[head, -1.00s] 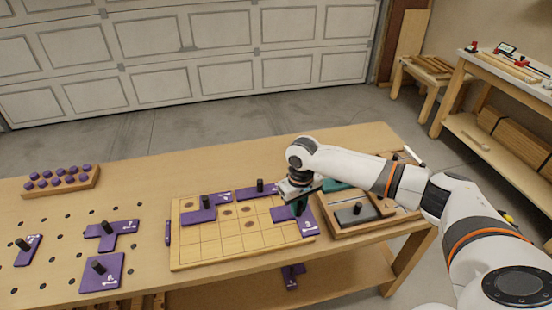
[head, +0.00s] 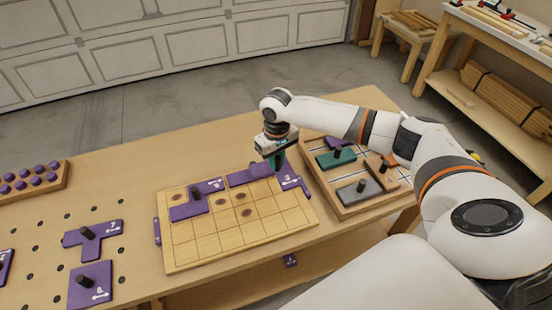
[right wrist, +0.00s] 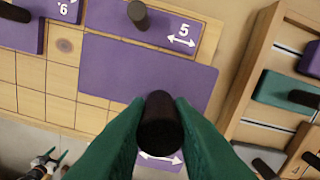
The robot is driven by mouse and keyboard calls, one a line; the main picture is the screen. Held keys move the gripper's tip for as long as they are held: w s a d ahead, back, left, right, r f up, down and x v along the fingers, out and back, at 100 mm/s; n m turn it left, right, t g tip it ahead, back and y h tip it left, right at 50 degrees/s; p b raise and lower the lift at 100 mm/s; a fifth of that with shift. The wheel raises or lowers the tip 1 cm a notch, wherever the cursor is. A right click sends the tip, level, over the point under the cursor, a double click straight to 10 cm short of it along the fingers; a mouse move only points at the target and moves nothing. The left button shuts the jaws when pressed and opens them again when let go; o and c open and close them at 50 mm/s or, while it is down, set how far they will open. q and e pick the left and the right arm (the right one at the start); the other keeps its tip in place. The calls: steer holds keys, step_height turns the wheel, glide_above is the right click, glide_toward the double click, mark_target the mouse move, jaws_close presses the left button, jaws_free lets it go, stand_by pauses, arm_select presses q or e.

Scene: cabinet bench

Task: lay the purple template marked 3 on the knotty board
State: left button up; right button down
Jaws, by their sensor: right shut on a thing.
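My right gripper (head: 277,162) is shut on the dark knob (right wrist: 160,122) of a purple template (right wrist: 145,75), which also shows in the head view (head: 289,180). The template is over the back right part of the knotty board (head: 215,240). I cannot tell whether it touches the board. The green fingers hide part of it and most of its mark in the right wrist view. The purple template marked 5 (right wrist: 178,38) lies beside it along the board's back edge. An L-shaped purple template (head: 188,210) with a dark knob lies at the board's back left.
A wooden tray (head: 345,211) with teal and grey knobbed pieces stands just right of the board. Loose purple templates (head: 104,238) lie on the bench's peg holes at the left. A rack of purple pegs (head: 62,178) is behind them. The board's front squares are bare.

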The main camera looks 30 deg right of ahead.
steer(key=shift+w+f, duration=0.15)
steer(key=shift+f, duration=0.6)
steer(key=shift+f+b, duration=0.95)
steer(key=shift+f, duration=2.1)
arm_select(q)
steer(key=shift+w+f, duration=1.1)
arm_select(e)
steer(key=shift+r+p, duration=0.1)
steer(key=shift+p, duration=0.35)
arm_select(q)
steer(key=shift+r, duration=0.5)
